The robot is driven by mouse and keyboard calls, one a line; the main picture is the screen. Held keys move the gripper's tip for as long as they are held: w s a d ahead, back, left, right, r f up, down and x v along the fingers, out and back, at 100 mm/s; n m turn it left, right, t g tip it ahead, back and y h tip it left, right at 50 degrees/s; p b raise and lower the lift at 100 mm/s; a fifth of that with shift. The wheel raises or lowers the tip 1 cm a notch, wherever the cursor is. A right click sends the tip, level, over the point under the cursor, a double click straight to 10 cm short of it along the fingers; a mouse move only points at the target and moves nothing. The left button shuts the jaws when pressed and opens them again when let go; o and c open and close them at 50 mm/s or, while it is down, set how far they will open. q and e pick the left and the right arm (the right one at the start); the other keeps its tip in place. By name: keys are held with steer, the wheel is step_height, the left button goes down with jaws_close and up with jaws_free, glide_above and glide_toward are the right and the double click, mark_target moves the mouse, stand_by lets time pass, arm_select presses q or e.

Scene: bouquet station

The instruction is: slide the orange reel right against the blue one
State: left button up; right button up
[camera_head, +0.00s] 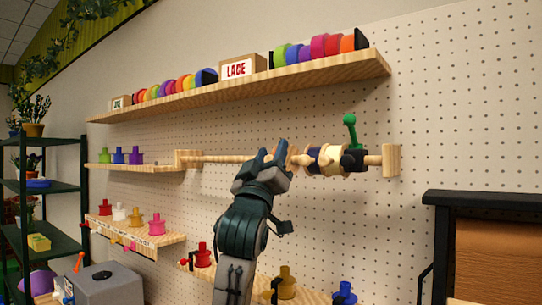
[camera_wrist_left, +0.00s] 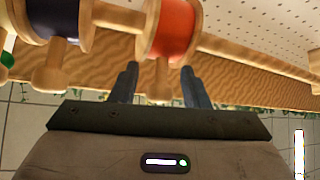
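The orange reel (camera_wrist_left: 174,28) sits on a wooden rod in the left wrist view, with a wooden knob (camera_wrist_left: 161,82) hanging from it. The dark blue reel (camera_wrist_left: 56,15) is on the same rod, with a stretch of bare rod between the two. My left gripper (camera_wrist_left: 160,84) is open, its fingers on either side of the orange reel's knob, with visible gaps. In the head view, my left gripper (camera_head: 272,152) covers most of the orange reel; the dark blue reel (camera_head: 313,156) is just right of it. My right gripper is not in view.
Right of the blue reel are a cream reel (camera_head: 331,158) and a black clamp (camera_head: 354,161) with a green handle (camera_head: 351,130). The rod (camera_head: 225,159) is bare on the left. A shelf of coloured rolls (camera_head: 250,88) is above, and lower shelves hold coloured spools.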

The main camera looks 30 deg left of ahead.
arm_select(q)
steer(key=shift+s+f+b, duration=0.3)
steer(key=shift+f, duration=0.15)
steer(key=b+v, duration=0.4)
steer(key=v, duration=0.6)
steer(key=shift+r, duration=0.15)
